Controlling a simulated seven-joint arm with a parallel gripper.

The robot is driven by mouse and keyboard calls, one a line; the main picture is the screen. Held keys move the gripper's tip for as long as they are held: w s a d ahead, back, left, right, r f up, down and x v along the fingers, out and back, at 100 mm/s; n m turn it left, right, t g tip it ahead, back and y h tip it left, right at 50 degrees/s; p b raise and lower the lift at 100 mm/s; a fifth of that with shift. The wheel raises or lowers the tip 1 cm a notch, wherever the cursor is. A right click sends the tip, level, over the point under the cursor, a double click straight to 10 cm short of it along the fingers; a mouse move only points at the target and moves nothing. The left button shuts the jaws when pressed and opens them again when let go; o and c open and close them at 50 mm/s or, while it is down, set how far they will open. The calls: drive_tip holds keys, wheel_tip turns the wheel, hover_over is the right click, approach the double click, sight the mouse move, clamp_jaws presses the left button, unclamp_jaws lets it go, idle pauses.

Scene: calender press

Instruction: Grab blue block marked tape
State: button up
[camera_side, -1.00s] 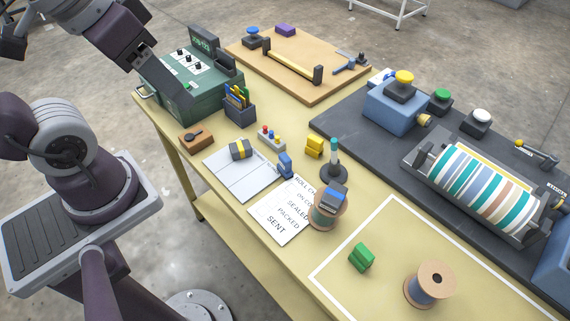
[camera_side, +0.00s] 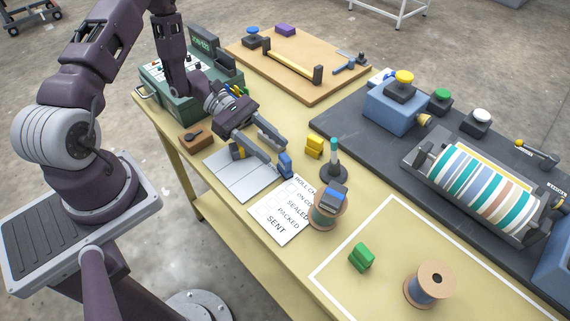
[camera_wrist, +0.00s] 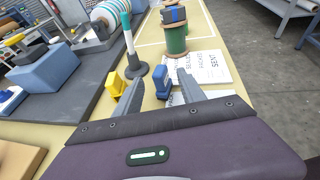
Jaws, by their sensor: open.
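A small blue block (camera_side: 285,165) stands on the table beside the open notebook's right edge. In the wrist view this blue block (camera_wrist: 162,80) shows between and just beyond my two fingertips. Any marking on it is too small to read. My gripper (camera_side: 281,160) is open, low over the table, with one finger to each side of the block's near approach; I cannot tell whether either finger touches it. A second blue block (camera_side: 334,195) with a dark band lies on top of an upright spool (camera_side: 327,214); it also shows in the wrist view (camera_wrist: 173,15).
A yellow block (camera_side: 314,146) and a teal-and-white post on a dark base (camera_side: 333,172) stand close to the right. A printed checklist (camera_side: 279,218) lies in front. The notebook (camera_side: 240,180) carries a dark-and-yellow block. A green block (camera_side: 361,257) sits farther off.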

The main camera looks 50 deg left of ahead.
sight(285, 157)
drive_tip(key=x, duration=0.5)
drive_tip(key=shift+r, duration=0.1)
clamp_jaws()
drive_tip(key=shift+r, duration=0.1)
